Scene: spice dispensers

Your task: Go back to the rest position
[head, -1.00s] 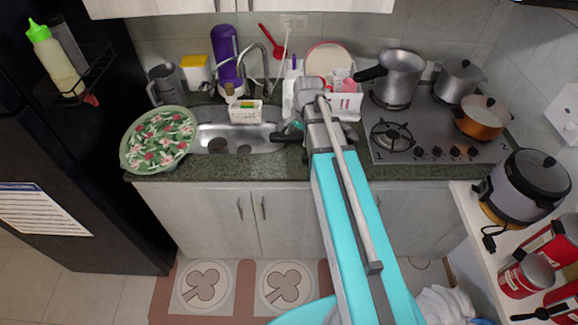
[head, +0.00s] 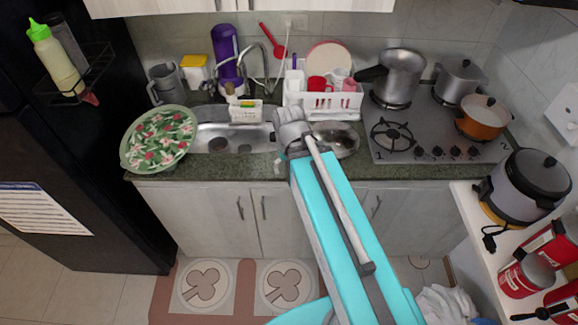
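My arm reaches from the bottom right of the head view up toward the counter. Its wrist (head: 293,130) is over the counter's front edge, between the sink and the stove. My gripper's fingers are not clearly visible; they are hidden behind or below the wrist. I cannot see anything held. No spice dispenser is clearly visible near the wrist.
The sink (head: 208,138) is left of my wrist, with a floral-covered basin (head: 158,140) further left. A metal bowl or lid (head: 338,139) and a white dish rack (head: 322,104) are right of and behind it. The stove (head: 425,125) holds pots. A rice cooker (head: 528,185) stands right.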

